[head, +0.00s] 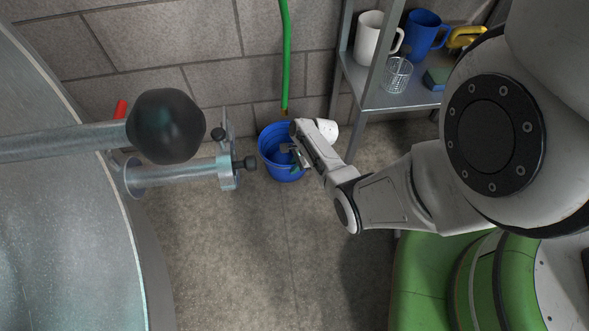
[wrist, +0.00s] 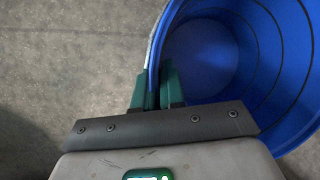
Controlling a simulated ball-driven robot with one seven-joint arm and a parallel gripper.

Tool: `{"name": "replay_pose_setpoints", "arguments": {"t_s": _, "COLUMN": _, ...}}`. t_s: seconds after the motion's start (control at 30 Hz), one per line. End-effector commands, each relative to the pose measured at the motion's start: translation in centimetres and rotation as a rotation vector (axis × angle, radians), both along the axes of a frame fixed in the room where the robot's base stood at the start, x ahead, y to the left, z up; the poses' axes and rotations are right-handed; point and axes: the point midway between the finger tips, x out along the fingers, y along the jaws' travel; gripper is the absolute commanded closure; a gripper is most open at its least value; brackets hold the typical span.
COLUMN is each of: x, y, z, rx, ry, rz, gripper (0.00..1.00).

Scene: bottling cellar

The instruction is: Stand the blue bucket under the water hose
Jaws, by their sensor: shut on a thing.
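The blue bucket (head: 272,162) is upright in the middle of the head view, near the block wall; I cannot tell whether its base touches the floor. The green water hose (head: 287,55) hangs down the wall, and its brown-tipped end shows just above the bucket's far rim in the picture. My gripper (head: 298,157) is at the bucket's right side. In the wrist view my gripper's green fingers (wrist: 157,92) are shut on the bucket's rim, with the open bucket (wrist: 285,60) to the right. Part of the bucket is hidden behind my gripper.
A metal shelf (head: 375,96) on the right holds a white mug (head: 370,38), a blue mug (head: 427,32) and a glass (head: 397,75). A large steel tank (head: 60,240) with a valve pipe (head: 170,175) stands left. The floor (head: 250,260) in front of the bucket is clear.

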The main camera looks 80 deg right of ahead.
Motion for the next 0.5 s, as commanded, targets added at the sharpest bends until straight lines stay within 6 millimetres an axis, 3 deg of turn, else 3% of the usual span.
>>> {"name": "replay_pose_setpoints", "arguments": {"t_s": 0.2, "x": 0.01, "y": 0.03, "z": 0.06, "rx": 0.001, "ry": -0.001, "rz": 0.000, "gripper": 1.00}}
{"name": "replay_pose_setpoints", "arguments": {"t_s": 0.23, "x": -0.02, "y": 0.08, "z": -0.01, "rx": 0.002, "ry": 0.000, "rz": 0.000, "gripper": 0.90}}
{"name": "replay_pose_setpoints", "arguments": {"t_s": 0.5, "x": -0.02, "y": 0.07, "z": 0.04, "rx": 0.002, "ry": 0.000, "rz": 0.000, "gripper": 0.65}}
